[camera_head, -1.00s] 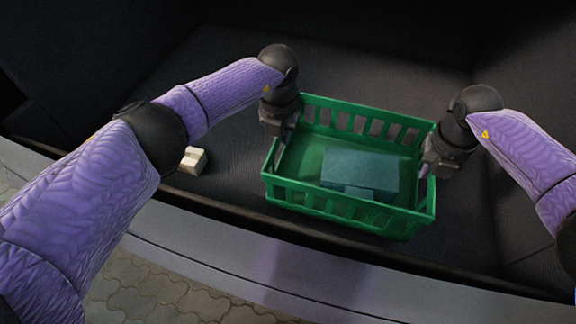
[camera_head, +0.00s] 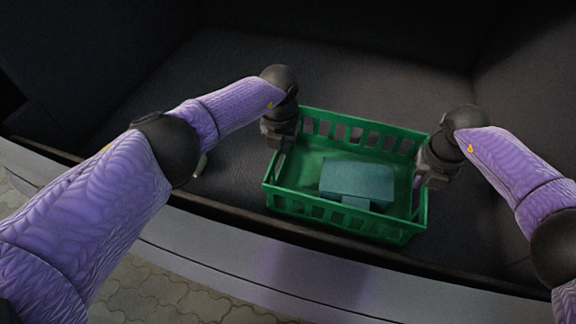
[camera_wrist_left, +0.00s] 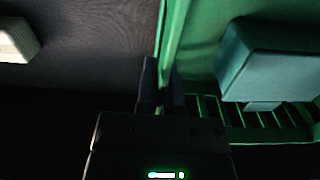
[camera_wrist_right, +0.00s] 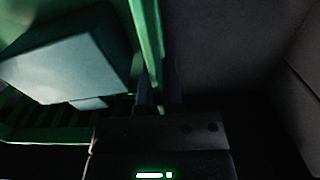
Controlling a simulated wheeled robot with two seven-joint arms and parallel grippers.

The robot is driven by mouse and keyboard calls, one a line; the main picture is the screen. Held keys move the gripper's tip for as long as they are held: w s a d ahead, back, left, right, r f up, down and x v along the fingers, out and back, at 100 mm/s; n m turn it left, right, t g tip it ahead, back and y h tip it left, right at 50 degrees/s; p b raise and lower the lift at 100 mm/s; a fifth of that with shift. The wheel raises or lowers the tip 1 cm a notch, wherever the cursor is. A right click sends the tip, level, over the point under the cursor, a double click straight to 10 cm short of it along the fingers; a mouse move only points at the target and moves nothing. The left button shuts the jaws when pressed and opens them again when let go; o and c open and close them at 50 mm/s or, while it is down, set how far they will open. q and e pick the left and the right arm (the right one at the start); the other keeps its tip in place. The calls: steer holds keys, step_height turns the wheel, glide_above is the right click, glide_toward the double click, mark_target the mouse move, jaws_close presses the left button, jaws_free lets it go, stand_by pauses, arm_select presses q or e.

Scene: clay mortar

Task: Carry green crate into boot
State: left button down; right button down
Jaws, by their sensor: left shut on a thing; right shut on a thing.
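The green crate (camera_head: 345,222) is inside the dark boot (camera_head: 340,75), just behind its front sill, and looks roughly level. A teal box (camera_head: 357,182) lies in it. My left gripper (camera_head: 281,150) is shut on the crate's left wall; the left wrist view shows the fingers (camera_wrist_left: 161,85) on either side of the green rim (camera_wrist_left: 172,40). My right gripper (camera_head: 420,180) is shut on the right wall, and its fingers (camera_wrist_right: 158,95) straddle the rim (camera_wrist_right: 148,40) in the right wrist view. I cannot tell whether the crate's bottom touches the boot floor.
A small cream block (camera_wrist_left: 15,40) lies on the boot floor left of the crate, mostly hidden behind my left arm in the head view. The boot's sill (camera_head: 260,255) runs along the front. The floor behind the crate is clear. Paving (camera_head: 150,295) shows outside.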

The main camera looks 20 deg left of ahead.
arm_select(q)
steer(key=shift+f, duration=0.45)
arm_select(e)
steer(key=shift+f, duration=0.45)
arm_select(q)
steer(key=c, duration=0.8)
jaws_free()
arm_select(e)
steer(key=c, duration=0.8)
jaws_free()
arm_select(q)
steer(key=shift+o, duration=0.2)
arm_select(e)
steer(key=shift+o, duration=0.2)
arm_select(q)
steer(key=r, duration=1.2)
steer(key=shift+s, duration=0.25)
arm_select(e)
steer(key=shift+r, duration=0.15)
steer(key=r, duration=1.1)
steer(key=shift+s+r, duration=0.25)
steer(key=shift+r, duration=0.15)
